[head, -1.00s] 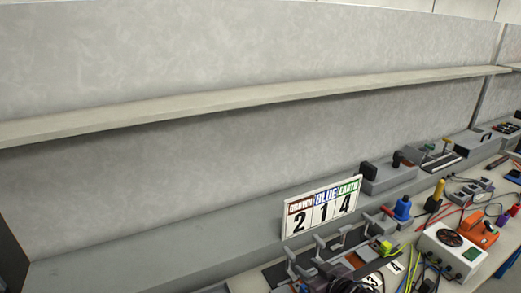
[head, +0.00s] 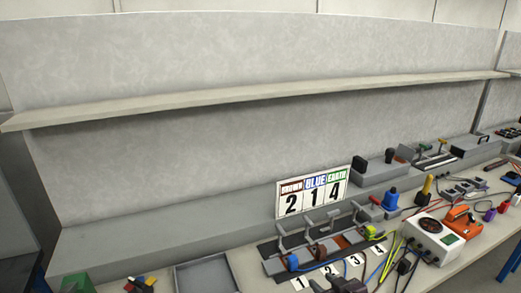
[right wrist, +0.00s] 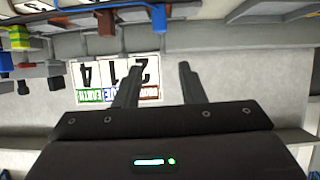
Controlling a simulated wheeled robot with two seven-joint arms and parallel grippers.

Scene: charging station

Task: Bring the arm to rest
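My right gripper (right wrist: 160,67) shows in the right wrist view with its two dark fingers apart and nothing between them. That view is upside down, and the white number sign (right wrist: 117,80) appears beyond the fingers. In the head view, a dark shape at the bottom edge looks like the tip of my right gripper (head: 345,286), in front of the numbered tags; most of it is cut off. My left gripper is not in view. The sign (head: 313,192), reading brown 2, blue 1, earth 4, stands upright behind the rack of metal holders (head: 318,236).
Coloured plugs, cables and an orange tool (head: 461,219) crowd the bench at right. A white meter box (head: 431,236) stands near the front. A grey tray (head: 205,275) lies at lower left, with small coloured parts beside it. The long shelf (head: 250,96) is empty.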

